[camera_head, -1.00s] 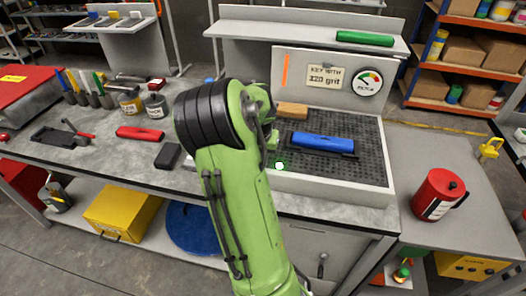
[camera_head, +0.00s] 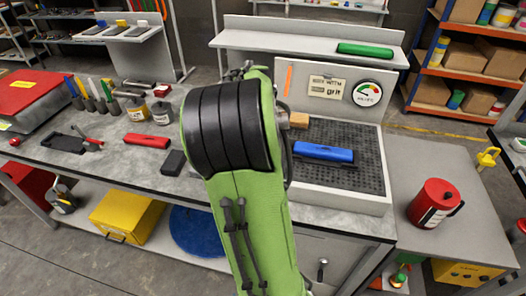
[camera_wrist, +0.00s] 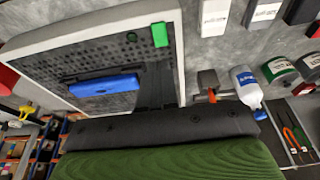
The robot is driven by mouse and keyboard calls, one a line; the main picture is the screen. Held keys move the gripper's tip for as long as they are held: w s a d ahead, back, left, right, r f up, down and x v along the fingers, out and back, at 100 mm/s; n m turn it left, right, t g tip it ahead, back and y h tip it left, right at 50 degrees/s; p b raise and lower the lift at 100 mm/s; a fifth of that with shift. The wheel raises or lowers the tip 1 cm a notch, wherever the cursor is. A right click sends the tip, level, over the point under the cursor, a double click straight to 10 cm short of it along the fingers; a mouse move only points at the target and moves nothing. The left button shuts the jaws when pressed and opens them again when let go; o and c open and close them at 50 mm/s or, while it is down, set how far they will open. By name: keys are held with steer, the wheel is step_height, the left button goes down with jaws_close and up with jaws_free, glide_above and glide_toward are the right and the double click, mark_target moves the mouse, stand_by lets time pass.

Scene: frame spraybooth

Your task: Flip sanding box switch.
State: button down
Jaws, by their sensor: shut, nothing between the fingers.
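The sanding box (camera_head: 334,193) is a pale box with a dark perforated top, right of my arm in the head view. It also shows in the wrist view (camera_wrist: 90,42). A green block on its rim, apparently the switch (camera_wrist: 160,35), shows in the wrist view; my arm hides that spot in the head view. My gripper (camera_wrist: 158,66) shows as dark, shut fingers just below the green block in the wrist view, with a small gap seeming to lie between. Contact cannot be told. The gripper is hidden behind my arm in the head view.
A blue tool (camera_head: 323,152) and a tan block (camera_head: 299,120) lie on the perforated top. A gauge panel (camera_head: 345,90) stands behind. A red can (camera_head: 435,203) stands on the right bench. A white bottle (camera_wrist: 246,86) and cans (camera_wrist: 281,69) show in the wrist view.

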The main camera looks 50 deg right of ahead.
steer(key=shift+v, duration=1.15)
steer(key=shift+f, duration=0.15)
steer(key=p, duration=0.2)
steer(key=d+p, duration=0.1)
steer(key=p, duration=0.1)
steer(key=shift+w+d+r, duration=0.2)
steer(key=shift+w+r, duration=0.05)
steer(key=shift+f, duration=0.1)
steer(key=x, duration=1.3)
steer(key=shift+d+f+b, duration=0.1)
steer(key=shift+f+b, duration=0.2)
steer(key=shift+f, duration=0.05)
